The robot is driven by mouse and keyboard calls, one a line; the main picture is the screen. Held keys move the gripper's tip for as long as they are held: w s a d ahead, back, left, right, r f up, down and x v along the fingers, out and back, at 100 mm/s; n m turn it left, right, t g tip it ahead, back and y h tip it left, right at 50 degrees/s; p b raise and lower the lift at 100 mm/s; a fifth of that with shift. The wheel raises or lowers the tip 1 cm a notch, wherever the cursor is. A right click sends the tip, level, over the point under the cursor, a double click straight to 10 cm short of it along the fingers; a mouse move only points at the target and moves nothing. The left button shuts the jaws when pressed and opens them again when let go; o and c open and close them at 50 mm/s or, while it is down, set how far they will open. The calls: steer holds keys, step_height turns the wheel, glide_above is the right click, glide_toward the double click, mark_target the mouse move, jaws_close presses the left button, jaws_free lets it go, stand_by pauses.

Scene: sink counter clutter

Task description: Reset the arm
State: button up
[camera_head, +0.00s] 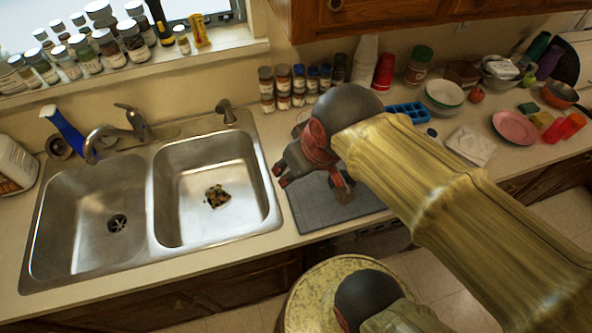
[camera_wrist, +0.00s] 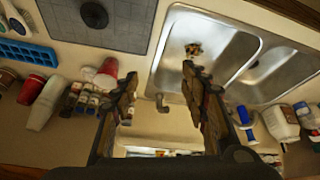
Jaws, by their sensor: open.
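My gripper (camera_head: 308,178) hangs over the counter just right of the double sink, above the grey mat (camera_head: 309,212). In the wrist view my gripper (camera_wrist: 160,82) shows two dark fingers spread wide apart, with nothing between them. The space between the fingers shows the counter and part of the sink's back edge. My yellow arm reaches in from the right in the head view and hides part of the counter and mat. A small dark round thing (camera_wrist: 94,15) is on the mat in the wrist view; I cannot tell what it is.
The double sink (camera_head: 147,211) is left, with a small dark-and-tan item (camera_head: 217,197) in its right basin. Spice jars (camera_head: 283,88), a red cup (camera_head: 383,72) and a blue tray (camera_head: 407,113) stand behind my gripper. A pink plate (camera_head: 514,127) is right. The front counter edge below the sink is clear.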

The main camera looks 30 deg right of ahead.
steer(key=shift+s+a+r+m, duration=0.25)
steer(key=shift+s+a+m, duration=0.05)
steer(key=shift+s+a, duration=0.4)
steer(key=shift+f, duration=0.1)
step_height(320, 180, down, 5)
steer(key=b, duration=0.5)
steer(key=shift+w, duration=0.1)
